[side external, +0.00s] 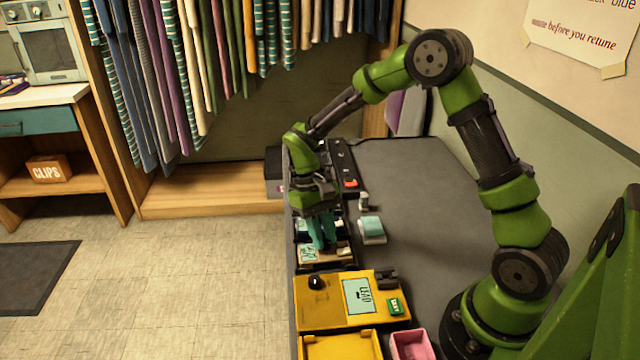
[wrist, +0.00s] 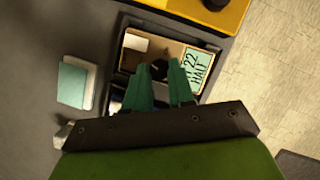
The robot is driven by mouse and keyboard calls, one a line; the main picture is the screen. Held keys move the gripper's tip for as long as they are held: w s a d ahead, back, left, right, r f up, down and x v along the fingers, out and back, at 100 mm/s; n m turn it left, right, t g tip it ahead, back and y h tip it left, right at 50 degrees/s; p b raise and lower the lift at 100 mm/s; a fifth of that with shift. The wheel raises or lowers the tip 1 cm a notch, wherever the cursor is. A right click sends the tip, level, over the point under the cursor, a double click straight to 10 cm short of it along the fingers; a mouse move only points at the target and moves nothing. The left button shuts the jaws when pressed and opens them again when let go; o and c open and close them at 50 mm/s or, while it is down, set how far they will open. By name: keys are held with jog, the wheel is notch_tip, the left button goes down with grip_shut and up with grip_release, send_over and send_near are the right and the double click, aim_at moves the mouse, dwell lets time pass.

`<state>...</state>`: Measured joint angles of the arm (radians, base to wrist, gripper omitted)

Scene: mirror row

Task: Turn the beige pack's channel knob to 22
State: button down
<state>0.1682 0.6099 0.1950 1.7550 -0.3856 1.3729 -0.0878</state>
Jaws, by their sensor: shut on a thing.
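The beige pack (side external: 341,253) lies in a dark tray on the grey bench, and it also shows in the wrist view (wrist: 166,43). A pale green card (wrist: 197,66) on it seems to read "22" and "HALL". My gripper (side external: 322,246) points down over the pack with its teal fingers. In the wrist view my gripper (wrist: 159,69) is shut around a dark knob (wrist: 159,69) on the pack. The fingers hide most of the knob, and I cannot read its pointer or scale.
A yellow pack (side external: 320,300) with a black knob and a "LEAD" card sits nearer the camera. A pink bin (side external: 412,346) is beside it. A white block with a teal top (side external: 371,229) lies right of the beige pack. Clothes hang behind; the bench's right side is clear.

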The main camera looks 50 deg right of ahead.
jog(key=shift+a+n+h, duration=0.1)
jog(key=shift+n+h, duration=0.3)
jog(key=shift+n, duration=0.8)
jog(key=c, duration=1.2)
grip_release()
jog(key=v, duration=1.7)
jog(key=shift+w+a+f, duration=0.1)
jog(key=shift+w, duration=0.1)
jog(key=shift+o, duration=0.2)
